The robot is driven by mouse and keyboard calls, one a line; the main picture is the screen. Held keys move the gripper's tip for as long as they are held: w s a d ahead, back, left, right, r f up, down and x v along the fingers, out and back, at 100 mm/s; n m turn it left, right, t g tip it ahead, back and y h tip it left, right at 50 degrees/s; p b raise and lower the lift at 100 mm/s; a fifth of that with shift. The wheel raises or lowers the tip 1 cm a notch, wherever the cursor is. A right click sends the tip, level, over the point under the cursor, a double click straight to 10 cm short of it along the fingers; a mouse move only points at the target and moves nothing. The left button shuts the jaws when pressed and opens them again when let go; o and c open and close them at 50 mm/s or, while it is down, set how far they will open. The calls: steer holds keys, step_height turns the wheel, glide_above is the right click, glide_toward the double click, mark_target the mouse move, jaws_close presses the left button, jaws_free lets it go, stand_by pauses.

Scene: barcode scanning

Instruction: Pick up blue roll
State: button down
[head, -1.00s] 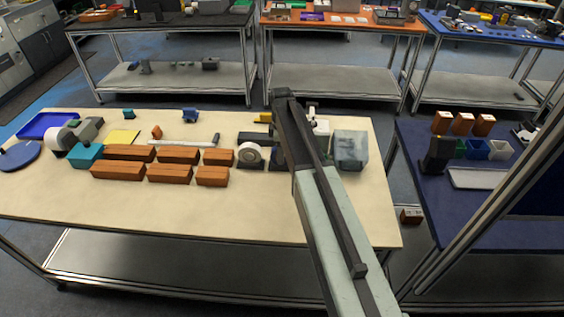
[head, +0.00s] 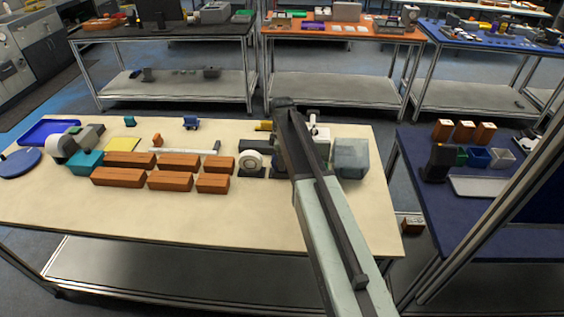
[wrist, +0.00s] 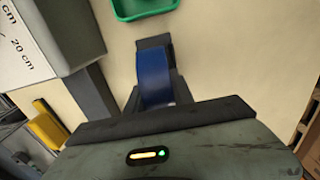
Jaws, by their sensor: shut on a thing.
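The blue roll (wrist: 156,76) shows in the wrist view, directly in front of my gripper, with dark parts at its far end and along both sides. My gripper (wrist: 158,98) is shut on it; the fingertips are hard to make out against the dark parts. I cannot tell whether the roll is clear of the table. In the head view my gripper (head: 284,168) is over the right part of the cream table, and my arm mostly hides the roll there.
A white roll in a black holder (head: 250,164) stands left of my arm, and a grey block (head: 351,159) stands right. Several brown blocks (head: 170,181) lie further left. A printed box (wrist: 45,40) and a green tray (wrist: 143,8) are near the roll. The table's front strip is clear.

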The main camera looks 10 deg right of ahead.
step_height(320, 180, up, 3)
steer(key=shift+f+p, duration=0.1)
steer(key=shift+p, duration=0.95)
steer(key=s+r+p, duration=0.1)
steer(key=s, duration=1.5)
steer(key=shift+r, duration=0.15)
